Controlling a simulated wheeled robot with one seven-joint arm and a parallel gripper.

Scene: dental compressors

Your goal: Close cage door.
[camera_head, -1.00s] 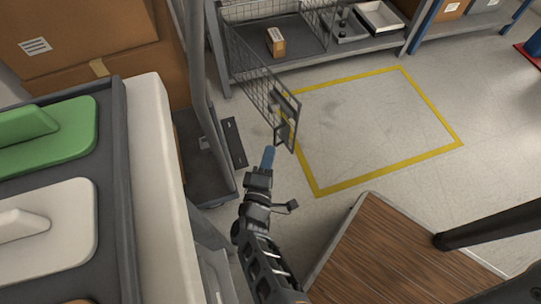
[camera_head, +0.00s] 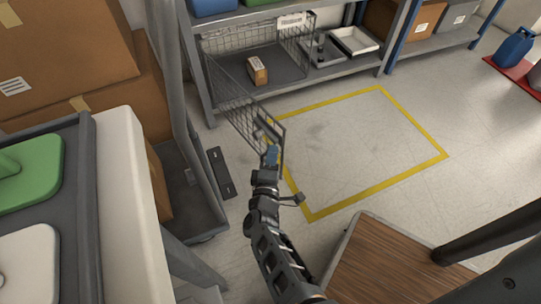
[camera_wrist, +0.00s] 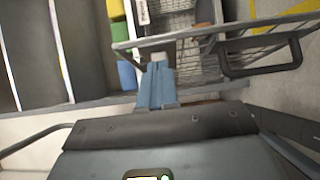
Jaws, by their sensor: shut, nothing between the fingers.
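The cage door (camera_head: 236,100) is a dark wire-mesh panel that stands open, swung out from the left side of the wire cage (camera_head: 296,35) on the lower shelf. In the wrist view the door's mesh and frame (camera_wrist: 200,62) cross the upper middle, with a dark loop handle (camera_wrist: 262,57) at the right. My gripper (camera_head: 271,155) is shut and empty, at the free end of the door; its blue fingers also show in the wrist view (camera_wrist: 156,85). They overlap the door frame in both views; I cannot tell whether they touch it.
A small carton (camera_head: 257,70) lies inside the cage. White trays (camera_head: 354,40) stand to its right. A yellow-outlined floor area (camera_head: 350,140) is clear. A dark cart (camera_head: 195,195) with cartons stands at left, and a wooden top (camera_head: 395,262) at lower right.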

